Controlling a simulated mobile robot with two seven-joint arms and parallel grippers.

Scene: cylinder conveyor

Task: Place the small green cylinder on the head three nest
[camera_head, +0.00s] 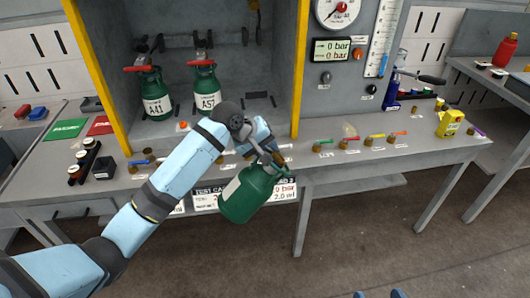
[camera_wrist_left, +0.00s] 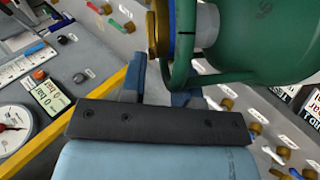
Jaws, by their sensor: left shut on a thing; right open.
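My left gripper (camera_head: 262,150) is shut on the top of a small green cylinder (camera_head: 247,194). The cylinder hangs tilted in front of the bench, clear of the bench top. In the left wrist view, the green body with its collar ring (camera_wrist_left: 262,40) fills the upper right, beside the gripper fingers (camera_wrist_left: 165,88). Two other green cylinders, A41 (camera_head: 156,100) and A57 (camera_head: 206,92), stand in the cabinet under valve fittings. The cabinet bay to their right (camera_head: 258,75) is empty; no label there is readable. My right gripper (camera_head: 378,294) barely shows at the bottom edge, its tips apart.
The yellow cabinet post (camera_head: 300,70) and the gauge panel (camera_head: 348,75) stand right of the empty bay. Brass fittings with coloured handles (camera_head: 368,141) line the bench (camera_head: 425,150). A black rack (camera_head: 84,160) and a yellow container (camera_head: 449,123) also stand there.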

